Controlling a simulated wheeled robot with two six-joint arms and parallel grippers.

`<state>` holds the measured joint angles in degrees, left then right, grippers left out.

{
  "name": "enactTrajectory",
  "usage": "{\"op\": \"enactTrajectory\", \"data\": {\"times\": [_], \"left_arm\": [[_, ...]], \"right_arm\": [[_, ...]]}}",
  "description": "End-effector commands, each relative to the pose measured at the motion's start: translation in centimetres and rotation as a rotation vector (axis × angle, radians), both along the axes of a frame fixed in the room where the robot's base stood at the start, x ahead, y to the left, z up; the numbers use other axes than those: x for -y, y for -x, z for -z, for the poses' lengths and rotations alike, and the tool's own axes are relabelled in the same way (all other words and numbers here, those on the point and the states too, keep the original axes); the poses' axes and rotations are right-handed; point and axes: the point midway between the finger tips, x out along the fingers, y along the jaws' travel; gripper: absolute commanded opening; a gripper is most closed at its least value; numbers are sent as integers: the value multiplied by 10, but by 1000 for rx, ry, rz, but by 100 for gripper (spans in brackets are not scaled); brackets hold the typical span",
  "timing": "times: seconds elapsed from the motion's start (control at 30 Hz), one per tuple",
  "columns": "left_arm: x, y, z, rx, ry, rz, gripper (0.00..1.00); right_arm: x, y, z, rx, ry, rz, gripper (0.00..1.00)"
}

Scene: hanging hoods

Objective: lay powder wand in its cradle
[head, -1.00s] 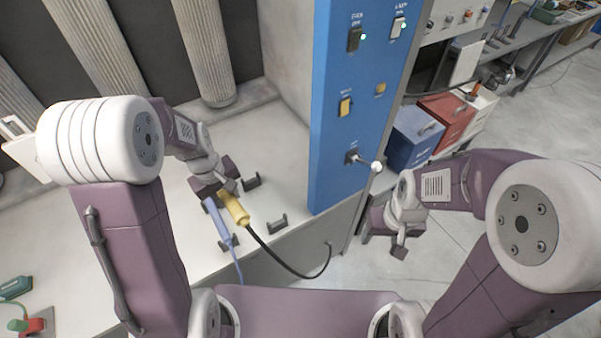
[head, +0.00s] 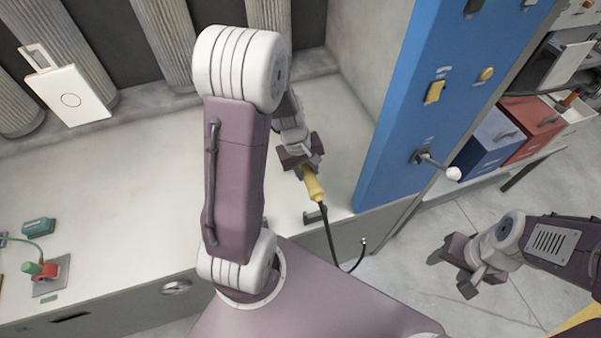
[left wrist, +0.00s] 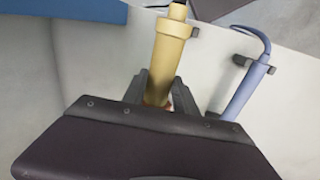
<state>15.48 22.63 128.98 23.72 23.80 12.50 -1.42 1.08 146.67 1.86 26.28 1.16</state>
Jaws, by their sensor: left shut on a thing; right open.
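My left gripper (head: 303,165) is shut on the yellow wand (head: 315,188), probably the powder wand, with a black cable from its front end. In the left wrist view the yellow wand (left wrist: 168,50) stands between the fingers (left wrist: 160,88). A dark cradle bracket (head: 314,215) is on the bench edge by the wand's front end; part of a bracket (left wrist: 195,31) shows beside the wand. I cannot tell whether they touch. The rear bracket is hidden. My right gripper (head: 455,270) is open and empty, out over the floor.
A blue wand (left wrist: 247,88) lies in brackets beside the yellow one. A blue switch panel (head: 400,130) with a white-knobbed lever (head: 452,173) rises to the right. The white bench (head: 130,190) is mostly clear; a red-and-green device (head: 45,268) stands at left.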

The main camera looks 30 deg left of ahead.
Motion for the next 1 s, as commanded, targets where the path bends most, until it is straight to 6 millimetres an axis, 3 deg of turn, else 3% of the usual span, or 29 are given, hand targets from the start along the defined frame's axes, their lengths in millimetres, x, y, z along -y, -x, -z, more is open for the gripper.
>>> {"op": "enactTrajectory", "data": {"times": [0.2, 0.4, 0.6, 0.93, 0.97, 1.0], "left_arm": [[0, 1, 44, -3, 0, -1, 0], [0, 0, 52, 0, -1, -1, 0], [0, 1, 91, -2, 0, -1, 0], [0, 1, 95, -2, -1, 0, 0], [0, 1, 96, -3, -1, -1, 40], [0, 1, 95, -2, -1, 0, 51]], "right_arm": [[0, 0, 18, 0, 0, 0, 56], [0, 0, 20, 0, 0, 0, 56], [0, 0, 42, 0, 0, 0, 56], [0, 0, 43, 0, 0, 0, 56], [0, 0, 43, 0, 0, 0, 56], [0, 0, 43, 0, 0, 0, 56]]}}
